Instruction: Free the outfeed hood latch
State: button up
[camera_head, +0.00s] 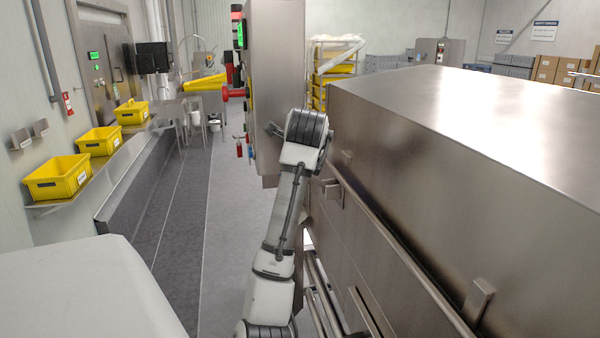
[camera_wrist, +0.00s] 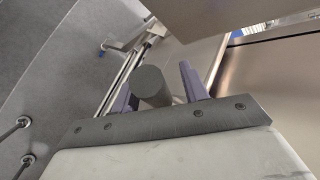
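The large steel hood (camera_head: 470,130) fills the right of the head view, with a long rail (camera_head: 400,265) along its near side. Small steel brackets show on that side, one (camera_head: 331,189) beside my arm and another (camera_head: 478,299) closer to me. I cannot tell which part is the latch. In the head view my arm hides my gripper. In the wrist view my gripper (camera_wrist: 160,92) has its two purple fingers apart. A grey round bar end (camera_wrist: 152,86) shows between them, with a gap at the right finger. Contact with the bar is unclear.
A steel cabinet (camera_head: 264,90) with red buttons stands just beyond my arm. Yellow bins (camera_head: 58,178) sit on a shelf along the left wall. The grey floor aisle (camera_head: 228,190) left of my arm is clear. A white surface (camera_head: 80,290) is at lower left.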

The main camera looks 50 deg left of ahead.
jog(key=shift+s, duration=0.1)
jog(key=b+v, duration=0.2)
jog(key=v, duration=1.1)
jog(key=shift+d+r, duration=0.2)
jog(key=shift+r, duration=0.1)
